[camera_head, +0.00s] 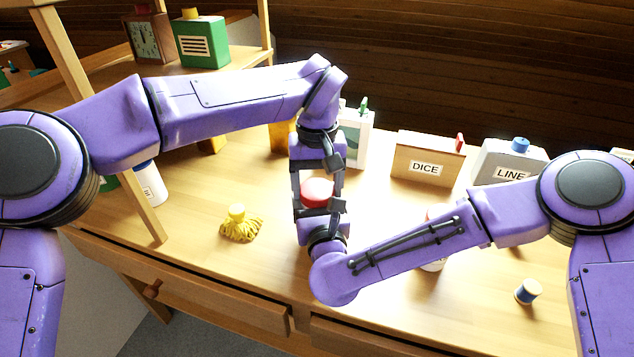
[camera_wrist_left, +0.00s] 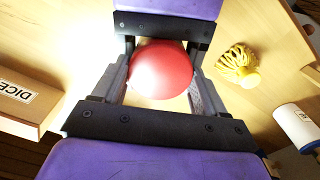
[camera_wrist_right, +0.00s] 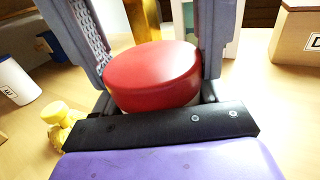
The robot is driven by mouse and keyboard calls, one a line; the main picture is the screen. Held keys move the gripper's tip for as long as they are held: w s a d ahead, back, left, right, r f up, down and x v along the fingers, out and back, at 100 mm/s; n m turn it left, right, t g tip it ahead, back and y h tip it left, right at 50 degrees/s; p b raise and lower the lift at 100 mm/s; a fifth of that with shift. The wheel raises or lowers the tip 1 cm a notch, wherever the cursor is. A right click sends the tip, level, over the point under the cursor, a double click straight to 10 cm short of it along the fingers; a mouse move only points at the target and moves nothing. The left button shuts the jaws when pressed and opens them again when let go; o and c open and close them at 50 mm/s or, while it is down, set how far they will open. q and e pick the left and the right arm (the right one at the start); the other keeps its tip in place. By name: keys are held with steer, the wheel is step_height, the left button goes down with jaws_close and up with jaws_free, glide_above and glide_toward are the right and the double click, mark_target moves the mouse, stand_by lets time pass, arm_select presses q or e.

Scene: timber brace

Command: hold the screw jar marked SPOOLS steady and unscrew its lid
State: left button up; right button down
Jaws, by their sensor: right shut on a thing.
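A jar with a round red lid (camera_head: 317,192) stands on the table between my two grippers. A sliver of its white body (camera_wrist_right: 183,108) shows under the lid in the right wrist view; its label is hidden. My right gripper (camera_head: 319,207) comes from the front, low, and is shut on the jar. My left gripper (camera_head: 317,178) reaches down from above. Its fingers are apart on either side of the lid, which also shows in the left wrist view (camera_wrist_left: 160,70). Another red-topped white jar (camera_head: 433,265) is mostly hidden behind my right forearm.
A DICE box (camera_head: 425,169) and a grey LINE can (camera_head: 505,160) stand at the back right. A yellow tasselled thing (camera_head: 239,225) lies left of the jar. A white container (camera_head: 150,185) stands by the shelf post (camera_head: 140,205).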

arm_select(q)
steer(key=n, duration=0.6)
steer(key=shift+n, duration=0.4)
steer(key=o, duration=1.2)
steer(key=shift+c, duration=0.2)
steer(key=shift+r, duration=2.4)
steer(key=shift+c, duration=0.4)
step_height(320, 180, up, 3)
steer(key=shift+m, duration=1.1)
steer(key=shift+f, duration=0.15)
step_height(320, 180, down, 7)
steer(key=shift+f, duration=0.2)
